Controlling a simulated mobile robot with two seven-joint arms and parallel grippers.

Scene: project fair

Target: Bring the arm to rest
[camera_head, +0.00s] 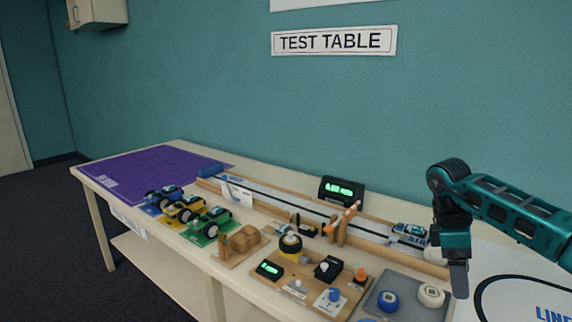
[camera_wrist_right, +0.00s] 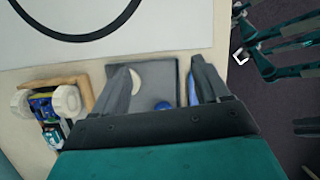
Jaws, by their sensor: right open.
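My right arm comes in from the right in the head view. Its gripper (camera_head: 460,280) points down above the table, beside the right edge of the grey tray (camera_head: 408,310). In the right wrist view the two fingers of this gripper (camera_wrist_right: 160,82) stand wide apart with nothing held between them. The grey tray (camera_wrist_right: 152,66) lies below them, with a white round piece (camera_wrist_right: 136,78) and a blue one (camera_wrist_right: 162,106) on it. My left gripper does not show in the head view.
The test table (camera_head: 88,180) carries toy cars such as the green one (camera_head: 208,222), a wooden-railed track (camera_head: 270,204), a control board (camera_head: 310,286) and a dark display (camera_head: 342,190). A white sheet with a black line (camera_head: 510,266) lies at the right. The purple mat (camera_head: 150,165) is mostly clear.

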